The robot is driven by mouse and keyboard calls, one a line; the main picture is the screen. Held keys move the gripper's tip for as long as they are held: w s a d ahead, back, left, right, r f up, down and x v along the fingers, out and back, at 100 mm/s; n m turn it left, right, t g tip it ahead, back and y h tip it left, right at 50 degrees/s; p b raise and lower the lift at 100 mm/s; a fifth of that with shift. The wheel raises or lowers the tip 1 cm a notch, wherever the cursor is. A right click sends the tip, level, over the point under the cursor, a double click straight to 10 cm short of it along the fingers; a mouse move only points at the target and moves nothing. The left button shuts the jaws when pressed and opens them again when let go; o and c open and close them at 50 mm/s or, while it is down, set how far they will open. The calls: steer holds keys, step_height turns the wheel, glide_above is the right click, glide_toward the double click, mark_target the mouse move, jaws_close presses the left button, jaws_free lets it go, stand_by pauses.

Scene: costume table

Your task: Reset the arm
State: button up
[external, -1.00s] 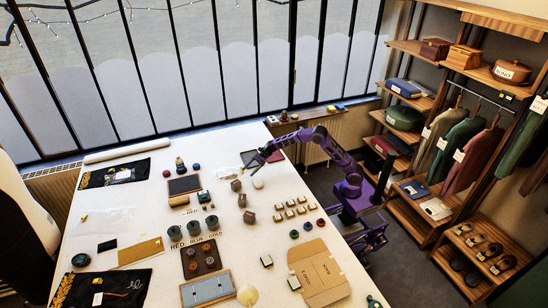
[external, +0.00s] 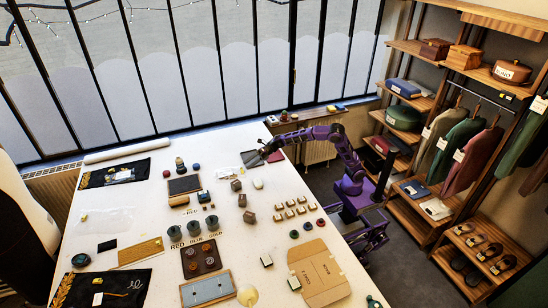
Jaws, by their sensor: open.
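My purple arm reaches in from the right side of the white table (external: 140,215). My gripper (external: 257,157) is open near the table's back right part, close to the dark-edged tray there. I see nothing between its fingers, though it is small in this view. A white rounded object (external: 258,183) stands on the table just below the gripper in the picture, apart from it.
Brown blocks (external: 236,186) stand left of the white object. Several small pale boxes (external: 290,209) lie to the right. An open cardboard box (external: 318,272) lies at the front right. A wooden shelf unit (external: 440,225) stands right of my base.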

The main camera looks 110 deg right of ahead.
steer(key=s+a+r+m+t+h+p, duration=0.1)
steer(key=s+r+m, duration=0.3)
steer(key=m, duration=0.7)
steer(key=s+a+r+m+t+h+p, duration=0.1)
steer(key=r+m, duration=0.4)
steer(key=m, duration=0.5)
steer(key=s+a+r+m+h+p, duration=0.1)
steer(key=s+a+r+m+p, duration=0.3)
steer(key=m, duration=0.7)
steer(key=s+d+f+m+g+h+b, duration=0.25)
steer(key=s+d+f+m, duration=0.35)
steer(key=d+f+m, duration=0.65)
steer(key=s+a+f+n+g+y+b, duration=0.2)
steer(key=s+a+n+g, duration=0.5)
steer(key=s+a+n, duration=1.4)
steer(key=s+a+y, duration=0.1)
steer(key=s+a, duration=0.2)
steer(key=a, duration=0.3)
steer(key=shift+s+a+f, duration=0.15)
steer(key=shift+s+f, duration=0.15)
steer(key=shift+s, duration=0.05)
